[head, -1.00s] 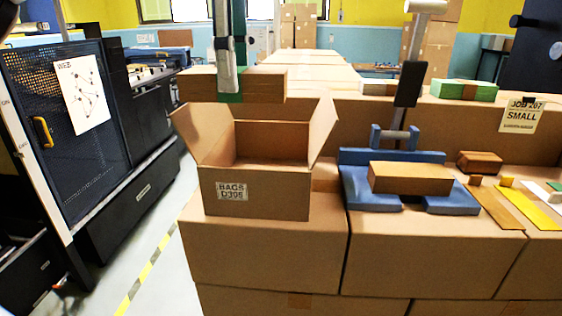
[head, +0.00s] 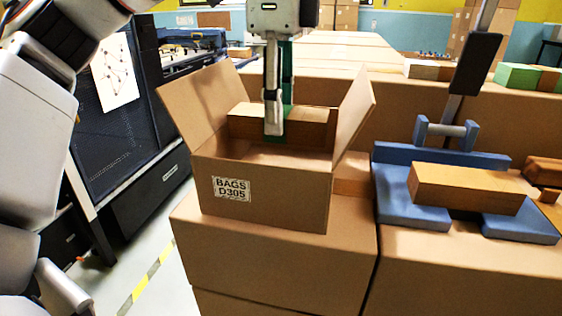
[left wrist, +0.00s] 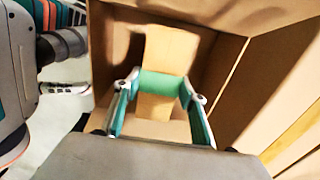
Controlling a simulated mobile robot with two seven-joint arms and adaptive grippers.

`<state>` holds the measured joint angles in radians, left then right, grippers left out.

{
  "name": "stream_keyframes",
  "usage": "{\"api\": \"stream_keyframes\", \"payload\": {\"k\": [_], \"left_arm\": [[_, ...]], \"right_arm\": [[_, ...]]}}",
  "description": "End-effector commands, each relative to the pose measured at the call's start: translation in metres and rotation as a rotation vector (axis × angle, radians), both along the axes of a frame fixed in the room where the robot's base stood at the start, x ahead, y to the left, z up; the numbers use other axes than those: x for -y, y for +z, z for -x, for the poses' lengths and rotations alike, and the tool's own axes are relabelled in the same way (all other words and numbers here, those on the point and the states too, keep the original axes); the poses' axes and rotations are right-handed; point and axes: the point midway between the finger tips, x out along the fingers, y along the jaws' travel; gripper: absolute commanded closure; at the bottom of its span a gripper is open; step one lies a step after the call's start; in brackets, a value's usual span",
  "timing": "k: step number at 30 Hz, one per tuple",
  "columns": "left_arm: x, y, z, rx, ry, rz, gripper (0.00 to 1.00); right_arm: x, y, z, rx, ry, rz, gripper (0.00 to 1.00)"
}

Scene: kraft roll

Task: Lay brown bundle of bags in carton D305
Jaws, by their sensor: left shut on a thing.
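The carton D305 (head: 285,208) stands open on a larger box, with flaps raised and a white label on its front. My left gripper (head: 274,128) reaches down into its mouth from above, shut on a brown bundle of bags (head: 312,128). The bundle lies level between the side flaps, toward the back of the opening; I cannot tell whether it touches the floor. In the left wrist view the bundle (left wrist: 170,52) runs between the fingers (left wrist: 160,112), with a green strip across it and carton walls around. My right gripper is not in view.
Another brown bundle (head: 466,189) rests on a blue stand (head: 410,208) right of the carton. A green bundle (head: 517,77) lies on boxes behind. A dark machine (head: 125,135) stands at the left, across a floor strip with yellow tape.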

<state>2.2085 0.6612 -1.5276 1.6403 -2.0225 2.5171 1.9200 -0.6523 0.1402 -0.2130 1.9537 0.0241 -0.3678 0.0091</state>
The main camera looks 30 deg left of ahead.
Motion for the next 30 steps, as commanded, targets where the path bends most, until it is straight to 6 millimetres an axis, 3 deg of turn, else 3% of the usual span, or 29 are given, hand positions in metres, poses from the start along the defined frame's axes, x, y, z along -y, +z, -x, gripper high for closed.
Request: {"api": "stream_keyframes", "payload": {"k": [3,11,19,30], "left_arm": [[0.000,-0.025,0.000,-0.002,0.000,0.001,0.88],[0.000,-0.042,0.000,0.001,0.000,0.000,0.88],[0.000,-0.078,0.000,-0.002,-0.001,0.001,0.88],[0.000,-0.082,0.000,0.002,0.001,0.000,0.88]], "right_arm": [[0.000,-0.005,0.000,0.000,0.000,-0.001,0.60],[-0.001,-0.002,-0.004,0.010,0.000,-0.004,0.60],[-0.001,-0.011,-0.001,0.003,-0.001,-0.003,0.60],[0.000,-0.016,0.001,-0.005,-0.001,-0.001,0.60]]}}
